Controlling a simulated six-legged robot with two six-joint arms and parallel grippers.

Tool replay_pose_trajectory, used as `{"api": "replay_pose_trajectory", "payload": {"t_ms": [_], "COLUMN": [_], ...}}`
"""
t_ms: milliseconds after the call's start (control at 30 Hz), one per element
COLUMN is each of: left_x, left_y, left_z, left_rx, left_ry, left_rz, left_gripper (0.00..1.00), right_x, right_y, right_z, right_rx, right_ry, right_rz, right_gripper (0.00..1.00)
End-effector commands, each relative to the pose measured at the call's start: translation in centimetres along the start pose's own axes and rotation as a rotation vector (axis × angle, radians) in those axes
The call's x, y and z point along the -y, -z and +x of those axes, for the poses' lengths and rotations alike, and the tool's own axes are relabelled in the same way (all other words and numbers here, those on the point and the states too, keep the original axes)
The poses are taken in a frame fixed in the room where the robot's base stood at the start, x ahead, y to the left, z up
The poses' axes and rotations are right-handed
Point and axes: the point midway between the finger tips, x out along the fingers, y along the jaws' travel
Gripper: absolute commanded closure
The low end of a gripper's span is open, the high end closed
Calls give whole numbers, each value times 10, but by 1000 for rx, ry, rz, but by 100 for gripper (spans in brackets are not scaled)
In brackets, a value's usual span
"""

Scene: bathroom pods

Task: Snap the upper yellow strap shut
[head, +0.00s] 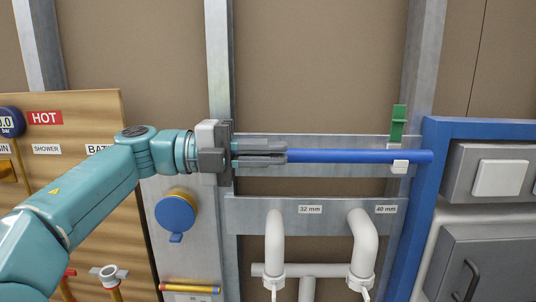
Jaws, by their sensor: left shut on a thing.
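A blue pipe (350,156) runs level across the metal frame, ending at the right near the blue panel edge. My left gripper (286,155) comes in from the left, with its fingers lined up along the pipe and shut on it. The fingers and wrist hide much of the pipe's left part. A green strap (398,123) stands upright and open above the pipe's right part. A white saddle (399,166) sits under the pipe there. I make out no yellow strap; one behind my gripper would be hidden. My right gripper is out of view.
Two white bent pipes (362,245) stand below, under a rail labelled 32 mm and 40 mm. A blue round cap (176,213) is below my wrist. A wooden panel (90,190) is at left and a blue-edged grey cabinet (490,225) at right.

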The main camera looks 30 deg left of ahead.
Motion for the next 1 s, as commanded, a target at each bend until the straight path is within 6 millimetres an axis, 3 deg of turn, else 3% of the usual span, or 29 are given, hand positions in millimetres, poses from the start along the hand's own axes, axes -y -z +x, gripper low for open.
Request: {"api": "replay_pose_trajectory", "payload": {"t_ms": [500, 533, 600, 1000], "left_x": [-2, -2, -2, -2], "left_y": [1, 1, 0, 0], "left_z": [0, 0, 0, -1], "left_rx": [-4, -4, -4, -1], "left_ry": [-3, -3, -3, -1], "left_rz": [15, 15, 15, 16], "left_gripper": [100, 85, 70, 70], "right_x": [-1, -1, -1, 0], "right_y": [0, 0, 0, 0], "right_z": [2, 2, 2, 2], "right_rx": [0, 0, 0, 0], "right_ry": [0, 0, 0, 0], "right_rz": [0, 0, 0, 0], "right_gripper": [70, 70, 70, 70]}}
